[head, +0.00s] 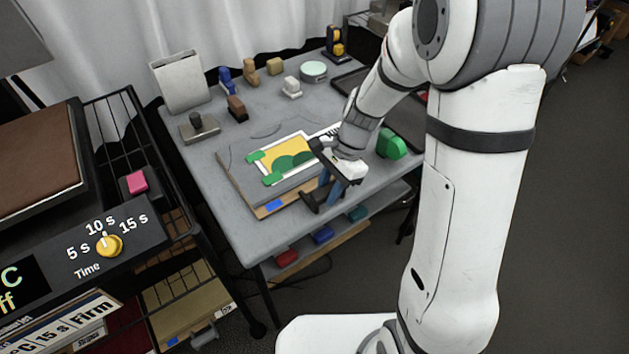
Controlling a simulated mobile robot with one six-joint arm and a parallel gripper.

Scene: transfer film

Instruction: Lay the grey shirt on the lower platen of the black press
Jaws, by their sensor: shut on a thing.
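The grey shirt (237,158) lies flat on a thin brown board (236,193) on the grey table. A film (283,150) with a yellow and green print lies on the shirt, with green tabs on its left side. My gripper (316,200) is shut at the right front edge of the board and shirt; its fingertips are small in view, and the exact grip is hard to see. The black press (150,222) stands at the left, with its brown-topped platen (38,165) partly cut off by the picture edge.
A pink button (135,183) and yellow time knob (109,245) are on the press. Several small items and a white holder (180,82) stand at the table's back. A green object (391,144) and dark tray (405,125) lie right of my gripper. A wire rack stands between press and table.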

